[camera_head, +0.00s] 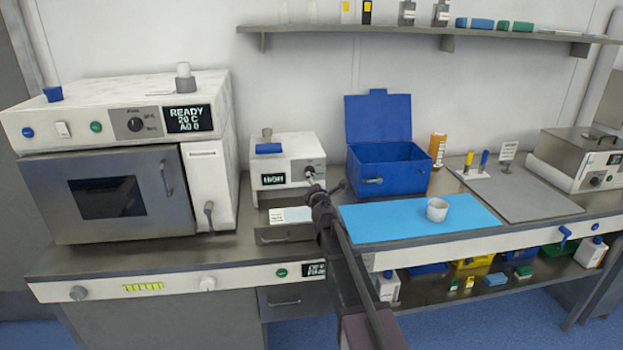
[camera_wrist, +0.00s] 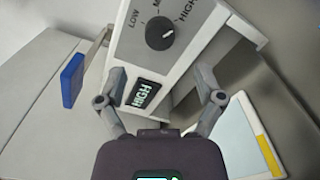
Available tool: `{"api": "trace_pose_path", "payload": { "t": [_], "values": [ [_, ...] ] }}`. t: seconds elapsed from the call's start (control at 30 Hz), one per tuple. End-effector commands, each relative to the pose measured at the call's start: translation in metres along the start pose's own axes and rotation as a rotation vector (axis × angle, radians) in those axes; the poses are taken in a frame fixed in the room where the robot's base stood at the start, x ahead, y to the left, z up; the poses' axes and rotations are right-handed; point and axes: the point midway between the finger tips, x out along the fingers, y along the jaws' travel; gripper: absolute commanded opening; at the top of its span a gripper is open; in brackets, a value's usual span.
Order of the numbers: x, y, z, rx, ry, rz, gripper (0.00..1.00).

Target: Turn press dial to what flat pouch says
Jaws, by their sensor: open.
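The press is a small white box (camera_head: 285,165) left of the blue bin in the head view. Its green display (camera_wrist: 143,93) reads HIGH in the wrist view. The dark round press dial (camera_wrist: 160,33) has LOW, a partly legible middle mark and HIGH around it; its white pointer is turned toward the HIGH side. My gripper (camera_wrist: 160,98) is open and empty, its fingers spread in front of the press face, apart from the dial. A flat white pouch or card (camera_head: 290,215) lies before the press; it seems to be the yellow-edged sheet (camera_wrist: 247,142) in the wrist view. Its writing is not legible.
A large white oven-like unit (camera_head: 110,110) stands close left of the press. A blue open-lidded bin (camera_head: 385,165) and a blue mat (camera_head: 400,225) with a small cup (camera_head: 437,210) are to the right. The press's blue lever handle (camera_wrist: 72,80) sticks out on the left.

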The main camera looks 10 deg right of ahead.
Motion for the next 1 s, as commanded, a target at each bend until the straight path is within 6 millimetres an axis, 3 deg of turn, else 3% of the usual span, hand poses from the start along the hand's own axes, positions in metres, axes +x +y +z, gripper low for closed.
{"api": "trace_pose_path", "payload": {
  "t": [0.1,0.4,1.0],
  "values": [
    [-0.024,0.000,0.000,0.000,0.000,0.000,0.86],
    [-0.054,0.000,0.000,-0.001,0.000,0.000,0.86],
    [-0.059,-0.001,0.003,0.021,-0.013,-0.009,0.86]
  ]
}}
